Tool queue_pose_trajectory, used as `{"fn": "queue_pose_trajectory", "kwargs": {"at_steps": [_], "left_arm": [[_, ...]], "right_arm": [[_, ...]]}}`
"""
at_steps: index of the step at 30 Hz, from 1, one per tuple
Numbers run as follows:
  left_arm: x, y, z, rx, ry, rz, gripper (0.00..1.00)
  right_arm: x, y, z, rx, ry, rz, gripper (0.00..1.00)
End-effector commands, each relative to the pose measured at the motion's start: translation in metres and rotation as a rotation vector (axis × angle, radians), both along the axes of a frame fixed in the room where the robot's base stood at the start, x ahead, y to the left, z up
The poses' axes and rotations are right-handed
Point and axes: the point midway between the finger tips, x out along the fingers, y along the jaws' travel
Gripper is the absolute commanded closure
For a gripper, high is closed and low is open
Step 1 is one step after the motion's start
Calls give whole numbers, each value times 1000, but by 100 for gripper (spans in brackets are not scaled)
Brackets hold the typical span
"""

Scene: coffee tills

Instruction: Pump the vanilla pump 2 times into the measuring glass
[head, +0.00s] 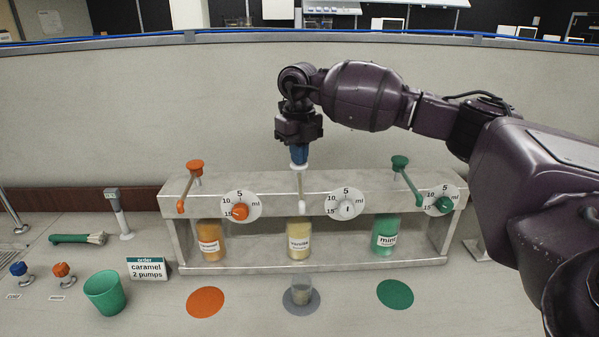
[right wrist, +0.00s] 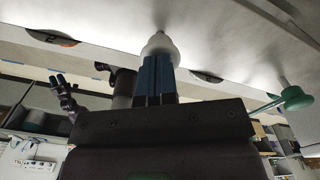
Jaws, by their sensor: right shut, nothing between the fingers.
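The vanilla pump (head: 299,180) is the middle one on the grey rack, with a white knob and stem. Its cream bottle (head: 299,242) reads "vanilla". My right gripper (head: 299,155) is shut and empty, its blue fingertips pointing down at the white knob's top; contact is not certain. In the right wrist view the blue fingers (right wrist: 157,78) are together against or just over the white knob (right wrist: 160,43). The measuring glass (head: 301,291) stands upright on the grey disc below the vanilla bottle; its contents are unclear. A dark claw-like shape (right wrist: 64,94), perhaps my left gripper, is small there.
The caramel pump (head: 195,168) with orange knob is left, the green mint pump (head: 400,163) right. Each pump has an ml dial. An order card (head: 148,268) reads "caramel 2 pumps". A green cup (head: 105,292) stands front left. Orange and green discs are bare.

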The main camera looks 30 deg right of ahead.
Motion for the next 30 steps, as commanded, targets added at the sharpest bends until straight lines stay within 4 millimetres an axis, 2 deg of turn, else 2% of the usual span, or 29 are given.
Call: {"fn": "queue_pose_trajectory", "kwargs": {"at_steps": [30], "left_arm": [[2, 0, 34, 0, -9, 0, 57]], "right_arm": [[0, 0, 48, 0, 2, 1, 100]]}}
